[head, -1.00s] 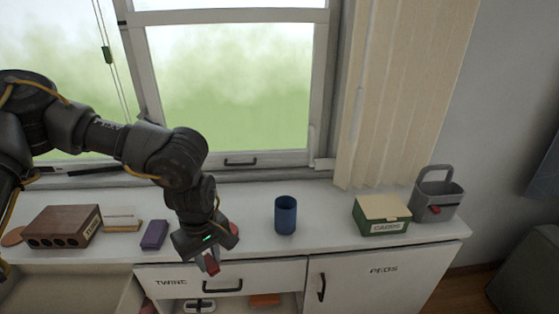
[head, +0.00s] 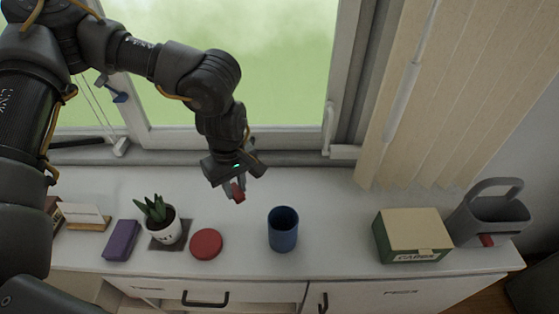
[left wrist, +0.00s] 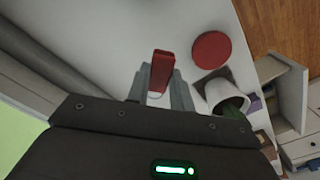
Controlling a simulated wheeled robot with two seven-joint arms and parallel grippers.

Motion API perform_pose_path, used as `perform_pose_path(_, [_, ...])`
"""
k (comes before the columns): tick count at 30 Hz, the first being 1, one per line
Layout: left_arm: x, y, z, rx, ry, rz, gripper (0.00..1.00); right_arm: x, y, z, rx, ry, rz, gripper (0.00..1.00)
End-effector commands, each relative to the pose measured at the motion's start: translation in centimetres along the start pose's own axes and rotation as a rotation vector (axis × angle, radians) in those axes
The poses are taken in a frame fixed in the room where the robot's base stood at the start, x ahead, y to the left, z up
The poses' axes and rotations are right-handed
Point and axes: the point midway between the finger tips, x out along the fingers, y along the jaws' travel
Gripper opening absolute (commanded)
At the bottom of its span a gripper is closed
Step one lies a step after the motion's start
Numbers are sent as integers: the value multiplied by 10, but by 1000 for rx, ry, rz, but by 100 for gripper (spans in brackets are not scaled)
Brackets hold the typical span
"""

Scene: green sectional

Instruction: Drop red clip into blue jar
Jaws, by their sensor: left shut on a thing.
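The blue jar (head: 283,230) stands upright and open-topped on the white counter. My left gripper (head: 236,190) is above the counter, up and to the left of the jar in the head view. It is shut on the red clip (head: 239,196), which juts out beyond the fingertips. The left wrist view shows the clip (left wrist: 161,72) between the two grey fingers (left wrist: 160,88). The jar does not show in the left wrist view. My right gripper is not in view.
A red disc (head: 206,244), a potted plant (head: 160,222) and a purple block (head: 121,240) stand left of the jar. A green box with a cream lid (head: 411,237) and a grey caddy (head: 490,217) stand right. The counter between jar and box is clear.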

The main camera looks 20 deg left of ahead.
Motion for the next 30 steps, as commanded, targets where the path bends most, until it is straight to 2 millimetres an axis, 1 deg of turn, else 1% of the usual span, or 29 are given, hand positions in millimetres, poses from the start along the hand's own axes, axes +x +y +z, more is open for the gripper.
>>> perform_pose_path(1, [-11,5,9,-1,-1,2,1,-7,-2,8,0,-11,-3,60])
perform_pose_path(2, [-18,8,15,-6,0,1,1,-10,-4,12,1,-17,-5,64])
perform_pose_path(3, [-28,14,26,-15,1,1,1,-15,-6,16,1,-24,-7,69])
perform_pose_path(6, [-55,26,54,-47,2,-1,1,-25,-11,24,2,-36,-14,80])
perform_pose_path(9, [-78,34,78,-81,1,0,1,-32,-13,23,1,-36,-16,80])
perform_pose_path(13, [-96,39,98,-115,-1,1,1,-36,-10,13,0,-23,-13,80])
perform_pose_path(16, [-102,41,105,-127,-2,2,1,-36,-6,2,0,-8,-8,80])
perform_pose_path(19, [-101,41,106,-129,-2,1,1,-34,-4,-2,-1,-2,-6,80])
perform_pose_path(25, [-92,42,106,-127,-2,1,1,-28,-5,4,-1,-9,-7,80])
perform_pose_path(30, [-75,41,106,-126,-2,0,1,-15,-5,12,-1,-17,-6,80])
